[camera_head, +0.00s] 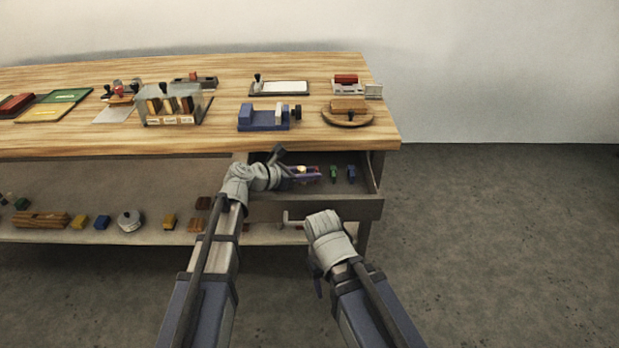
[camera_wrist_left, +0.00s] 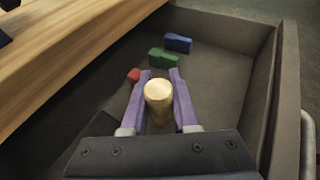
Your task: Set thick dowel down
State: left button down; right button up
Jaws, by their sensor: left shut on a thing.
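The thick dowel (camera_head: 301,169) is a short pale wooden cylinder. It also shows in the left wrist view (camera_wrist_left: 158,98), upright between the purple fingers. My left gripper (camera_wrist_left: 159,76) is shut on it, inside the open drawer (camera_head: 325,209). The drawer also shows in the left wrist view (camera_wrist_left: 288,85). Whether the dowel's lower end touches the drawer floor is hidden. My right gripper (camera_head: 298,218) is near the drawer front, by its handle; its fingers are too unclear to tell whether they are open.
In the drawer, a green block (camera_wrist_left: 162,59) and a blue block (camera_wrist_left: 178,43) lie beyond the dowel, and a red piece (camera_wrist_left: 133,75) is close to the left finger. The wooden tabletop (camera_head: 225,130) overhangs the drawer's back. Some drawer floor is free right of the gripper.

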pick_arm(q)
jog(key=shift+f+b, duration=0.45)
jog(key=shift+b, duration=0.05)
jog(key=shift+f, duration=0.1)
jog(key=shift+s, duration=0.1)
jog(key=c, duration=0.7)
grip_release()
